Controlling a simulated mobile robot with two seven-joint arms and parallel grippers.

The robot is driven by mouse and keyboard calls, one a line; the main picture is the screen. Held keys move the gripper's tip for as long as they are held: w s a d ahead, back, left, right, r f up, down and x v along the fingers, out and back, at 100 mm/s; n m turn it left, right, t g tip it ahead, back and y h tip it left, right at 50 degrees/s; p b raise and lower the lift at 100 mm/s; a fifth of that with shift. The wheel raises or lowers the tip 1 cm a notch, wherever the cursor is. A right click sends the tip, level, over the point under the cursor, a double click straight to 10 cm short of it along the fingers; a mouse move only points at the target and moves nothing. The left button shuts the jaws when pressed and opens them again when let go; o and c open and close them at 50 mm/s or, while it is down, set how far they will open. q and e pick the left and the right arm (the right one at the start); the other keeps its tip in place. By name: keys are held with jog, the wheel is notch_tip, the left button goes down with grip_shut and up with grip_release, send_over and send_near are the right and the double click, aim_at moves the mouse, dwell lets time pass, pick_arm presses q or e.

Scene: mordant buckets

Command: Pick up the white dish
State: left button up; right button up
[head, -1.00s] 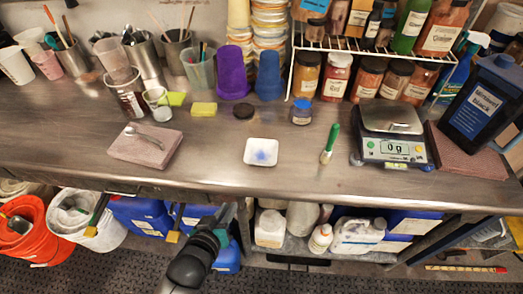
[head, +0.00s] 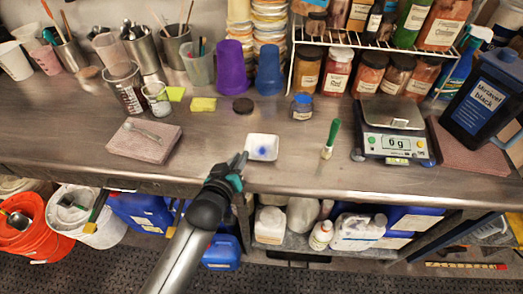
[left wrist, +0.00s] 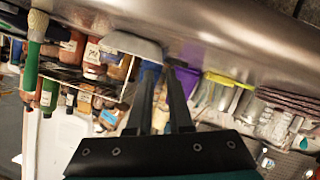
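The white dish (head: 263,154) is a small square dish with a blue patch in its middle. It lies on the bench near the front edge in the head view. My left gripper (head: 241,158) is at its left side, with the fingertips close to its left rim. In the left wrist view the dish (left wrist: 133,45) shows edge-on, just beyond the fingertips of my left gripper (left wrist: 164,67). The two fingers are apart with nothing between them. I cannot tell whether a finger touches the rim. My right gripper is not in view.
A green-handled brush (head: 331,138) and a scale (head: 394,145) stand right of the dish. A dark lid (head: 243,105) and a small blue-capped jar (head: 302,107) are behind it. The bench around the dish is clear.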

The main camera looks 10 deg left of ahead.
aim_at(261, 149)
pick_arm(q)
jog(key=shift+b+x, duration=0.7)
jog(key=shift+x, duration=2.25)
jog(key=shift+a+f, duration=0.15)
grip_shut()
